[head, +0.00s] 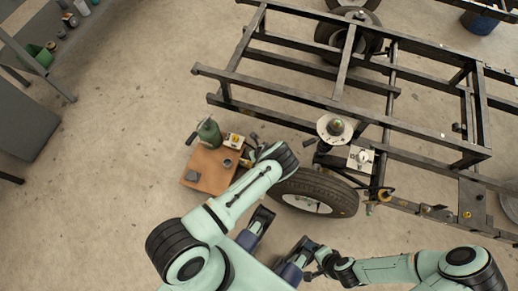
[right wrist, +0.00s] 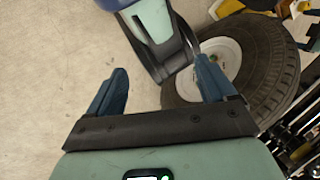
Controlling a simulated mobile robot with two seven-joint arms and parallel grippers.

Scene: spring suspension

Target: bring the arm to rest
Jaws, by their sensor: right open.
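My right arm (head: 395,270) comes in from the lower right of the head view, its forearm folded level toward the picture's middle. My right gripper (right wrist: 161,68) has its two blue fingers spread apart in the right wrist view, with nothing between them. In the head view the end of this arm is small and dark, just below the wheel. My left arm (head: 245,200) reaches up from the lower left to a black joint beside the wheel. I cannot make out its gripper, which seems hidden past that joint.
The floor at left is mostly clear.

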